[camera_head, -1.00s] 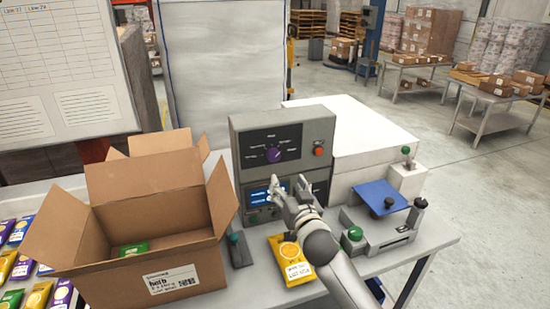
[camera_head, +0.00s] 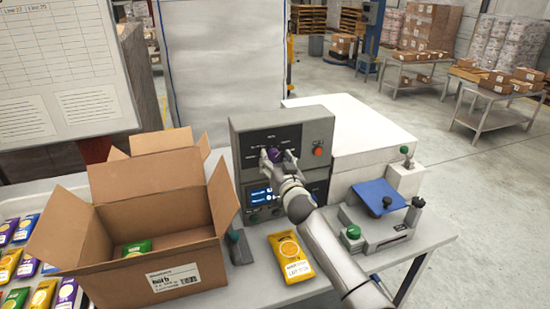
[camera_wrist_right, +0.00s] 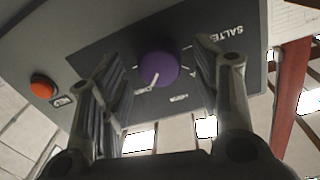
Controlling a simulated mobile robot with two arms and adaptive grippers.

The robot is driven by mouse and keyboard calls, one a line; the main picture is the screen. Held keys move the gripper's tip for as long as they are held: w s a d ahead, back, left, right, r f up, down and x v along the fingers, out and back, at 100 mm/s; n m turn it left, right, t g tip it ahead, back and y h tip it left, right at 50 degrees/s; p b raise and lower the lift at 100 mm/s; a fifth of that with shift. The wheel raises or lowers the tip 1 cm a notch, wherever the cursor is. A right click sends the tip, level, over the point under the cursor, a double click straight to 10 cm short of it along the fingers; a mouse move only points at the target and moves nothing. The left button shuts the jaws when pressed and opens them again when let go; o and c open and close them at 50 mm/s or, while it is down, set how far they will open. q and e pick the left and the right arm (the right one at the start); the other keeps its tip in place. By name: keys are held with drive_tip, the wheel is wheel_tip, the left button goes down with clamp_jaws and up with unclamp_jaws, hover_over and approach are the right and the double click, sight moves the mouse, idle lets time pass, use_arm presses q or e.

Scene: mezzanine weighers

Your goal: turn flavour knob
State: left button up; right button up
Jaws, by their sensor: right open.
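The purple flavour knob (camera_head: 275,155) sits on the dark panel of a grey control box (camera_head: 240,130). In the right wrist view the knob (camera_wrist_right: 160,68) has a pale pointer line and printed labels around it. My right gripper (camera_head: 277,158) is open, with its fingertips at the panel on either side of the knob. In the wrist view the two fingers (camera_wrist_right: 163,75) stand apart left and right of the knob, with gaps showing, so they do not grip it. My left gripper is not in view.
A red button (camera_head: 318,151) is right of the knob. A blue-lit display (camera_head: 259,195) is below. An open cardboard box (camera_head: 175,278) stands left, and an orange-yellow packet (camera_head: 290,256) lies in front. A blue-plated device (camera_head: 378,194) is on the right.

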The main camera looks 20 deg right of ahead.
drive_tip(key=shift+w, duration=0.55)
drive_tip(key=shift+c, duration=0.2)
drive_tip(key=c, duration=1)
drive_tip(key=shift+n, duration=0.3)
drive_tip(key=n+b, duration=0.1)
drive_tip(key=n, duration=0.2)
drive_tip(key=shift+f+b, duration=0.1)
drive_tip(key=shift+b, duration=0.2)
drive_tip(key=n+b, duration=0.1)
drive_tip(key=n, duration=0.4)
drive_tip(key=shift+n, duration=0.3)
